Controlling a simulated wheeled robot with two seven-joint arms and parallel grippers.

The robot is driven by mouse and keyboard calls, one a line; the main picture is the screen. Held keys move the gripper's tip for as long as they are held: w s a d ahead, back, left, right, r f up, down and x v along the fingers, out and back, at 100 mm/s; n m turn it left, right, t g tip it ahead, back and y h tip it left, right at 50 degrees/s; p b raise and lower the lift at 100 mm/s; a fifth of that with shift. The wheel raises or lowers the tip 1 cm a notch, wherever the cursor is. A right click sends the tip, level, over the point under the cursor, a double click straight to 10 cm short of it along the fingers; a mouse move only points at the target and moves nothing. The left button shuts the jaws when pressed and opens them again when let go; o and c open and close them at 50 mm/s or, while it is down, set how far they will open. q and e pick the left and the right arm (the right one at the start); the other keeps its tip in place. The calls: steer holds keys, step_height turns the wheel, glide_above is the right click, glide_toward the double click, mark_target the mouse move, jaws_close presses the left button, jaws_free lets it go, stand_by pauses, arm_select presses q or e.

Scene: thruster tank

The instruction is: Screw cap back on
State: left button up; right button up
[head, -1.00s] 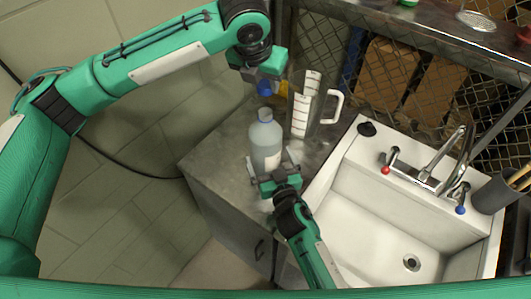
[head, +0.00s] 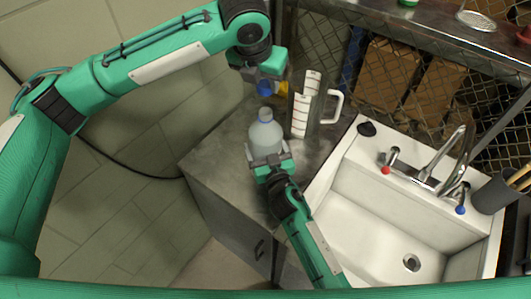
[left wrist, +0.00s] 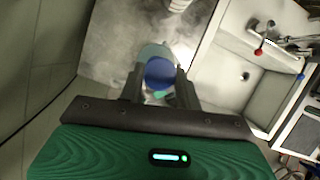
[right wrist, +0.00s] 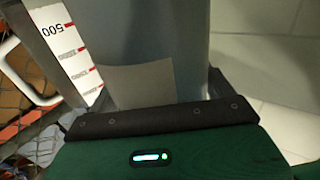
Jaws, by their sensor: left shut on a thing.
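A blue cap (head: 265,88) is held in my left gripper (head: 264,80), which is shut on it; it also shows between the fingers in the left wrist view (left wrist: 160,73). A translucent grey-blue bottle (head: 265,138) stands upright on the counter below the cap. A gap separates the cap from the bottle's neck in the head view. My right gripper (head: 269,158) has its fingers on either side of the bottle body. The bottle fills the space between the fingers in the right wrist view (right wrist: 150,45). Whether the fingers press on it I cannot tell.
A clear measuring jug (head: 303,112) with red marks stands just right of the bottle. A white sink (head: 340,215) with a faucet (head: 440,165) lies further right. The grey counter (head: 215,160) is bare left of the bottle. A wire mesh panel stands behind.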

steer(key=shift+c, duration=1.3)
arm_select(q)
glide_above(266, 111)
steer(key=shift+s+a+f, duration=0.1)
steer(key=shift+s+f, duration=0.1)
steer(key=shift+f, duration=1.05)
steer(key=shift+s+a+f, duration=0.1)
steer(key=shift+s+f, duration=0.1)
steer(key=shift+f, duration=1.05)
steer(key=shift+f, duration=0.9)
steer(key=shift+f, duration=0.5)
arm_select(e)
steer(key=c, duration=0.5)
arm_select(q)
steer(key=m, duration=0.2)
steer(key=m+g+h, duration=0.1)
steer(key=m, duration=0.1)
steer(key=shift+w+a+f, duration=0.1)
steer(key=shift+a, duration=0.1)
steer(key=shift+m+h, duration=0.5)
steer(key=shift+m, duration=0.7)
